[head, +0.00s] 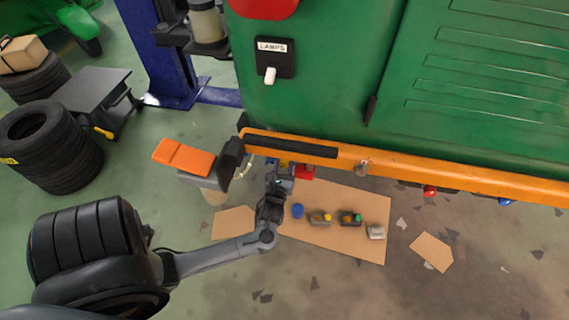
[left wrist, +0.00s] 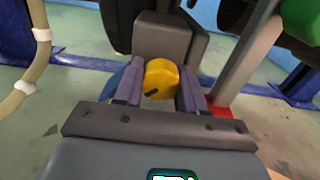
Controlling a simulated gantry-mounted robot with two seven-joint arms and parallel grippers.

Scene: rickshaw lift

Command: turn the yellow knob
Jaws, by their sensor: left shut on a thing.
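The yellow knob (left wrist: 161,78) sits on the face of a grey block (left wrist: 165,40) in the left wrist view. It is round, with a short dark mark on its lower front. My left gripper (left wrist: 160,90) has one purple-grey finger on each side of the knob and is shut on it. In the head view my left gripper (head: 283,172) reaches under the orange beam of the green vehicle. Only a small bit of the yellow knob (head: 284,163) shows there. My right gripper is in neither view.
The orange beam (head: 440,172) lies just above the gripper. A cardboard sheet (head: 350,240) with small parts, including a blue cap (head: 297,211), lies on the floor. Tyres (head: 50,150) stand at left. A pale hose (left wrist: 25,70) hangs left in the wrist view.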

